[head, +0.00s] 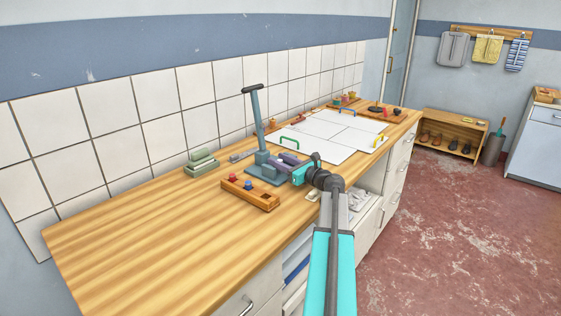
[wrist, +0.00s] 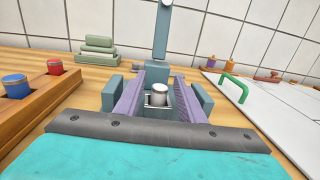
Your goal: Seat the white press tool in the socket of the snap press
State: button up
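The snap press is blue-grey, with a base, a tall column and a lever (head: 256,110); its column (wrist: 161,35) rises straight ahead in the wrist view. The white press tool (wrist: 159,94) is a short upright cylinder at a small pale-rimmed square opening low at the front of the press. I cannot tell how deep it sits there. My gripper (wrist: 158,84) has purple fingers, one on each side of the tool, with a visible gap to it on both sides. In the head view my gripper (head: 284,157) reaches to the press from the right.
A wooden rack (head: 250,196) with a red and a blue tool stands at the front left of the press. Green stacked blocks (head: 201,162) lie behind it. White boards (head: 325,135) with coloured handles lie to the right. The bench's left end is clear.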

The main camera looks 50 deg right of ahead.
jog(key=shift+r, duration=0.15)
jog(key=s+b, duration=0.1)
jog(key=s, duration=1.1)
dwell(0.8)
